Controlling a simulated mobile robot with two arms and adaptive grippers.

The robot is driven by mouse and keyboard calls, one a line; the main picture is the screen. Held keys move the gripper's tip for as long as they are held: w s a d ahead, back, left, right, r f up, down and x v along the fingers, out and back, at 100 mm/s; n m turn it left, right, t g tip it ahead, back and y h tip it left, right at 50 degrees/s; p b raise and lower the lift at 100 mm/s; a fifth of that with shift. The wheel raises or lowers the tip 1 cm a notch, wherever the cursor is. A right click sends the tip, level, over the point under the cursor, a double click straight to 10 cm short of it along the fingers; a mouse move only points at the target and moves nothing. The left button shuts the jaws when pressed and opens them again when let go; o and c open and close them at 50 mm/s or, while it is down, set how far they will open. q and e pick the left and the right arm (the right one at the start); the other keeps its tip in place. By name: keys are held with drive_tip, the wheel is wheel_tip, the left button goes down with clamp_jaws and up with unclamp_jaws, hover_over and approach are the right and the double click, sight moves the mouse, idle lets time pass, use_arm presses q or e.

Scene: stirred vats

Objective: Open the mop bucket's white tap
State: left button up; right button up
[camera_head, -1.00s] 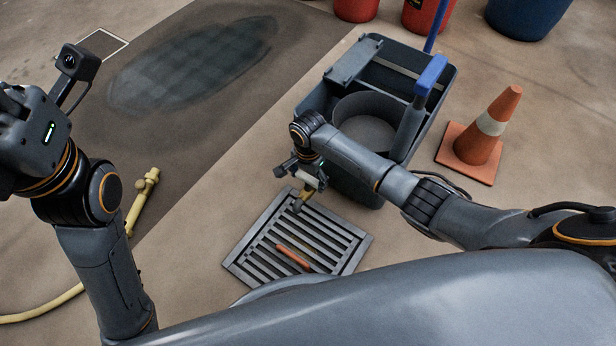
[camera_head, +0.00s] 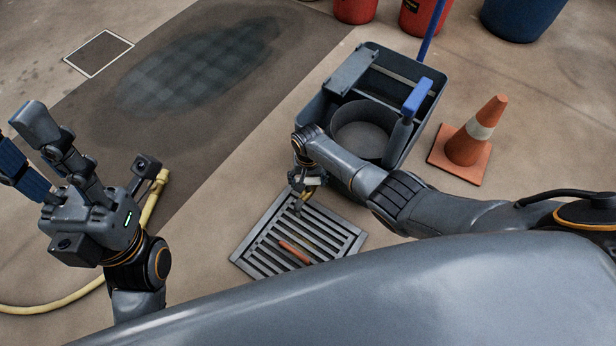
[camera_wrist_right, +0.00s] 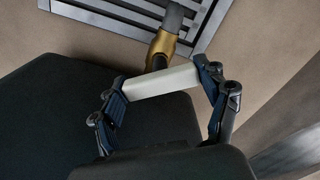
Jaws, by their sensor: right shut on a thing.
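The grey mop bucket (camera_head: 432,104) stands right of centre in the head view. Its tap has a brass body (camera_wrist_right: 163,45) and a white lever (camera_wrist_right: 162,82). The lever shows pale in the head view (camera_head: 311,183), at the bucket's near lower side above the drain grate. My right gripper (camera_head: 306,182) is shut on the white lever. In the right wrist view its fingers (camera_wrist_right: 163,90) hold the lever at its two ends. The tap's outlet points towards the grate. My left gripper (camera_head: 20,140) is at the left edge, its fingers apart and empty, far from the bucket.
The metal drain grate (camera_head: 262,262) lies below the tap with a small orange-red object (camera_head: 294,252) on it. A traffic cone (camera_head: 470,140) stands right of the bucket. A yellow hose (camera_head: 148,212) lies at left. Red buckets (camera_head: 424,16) and a blue tub (camera_head: 523,14) stand behind.

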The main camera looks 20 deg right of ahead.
drive_tip(key=n, duration=0.3)
drive_tip(key=shift+s, duration=0.1)
drive_tip(key=n+p, duration=0.1)
drive_tip(key=n, duration=0.2)
drive_tip(key=shift+n, duration=2.2)
drive_tip(key=o, duration=1.2)
drive_tip(key=shift+c, duration=0.2)
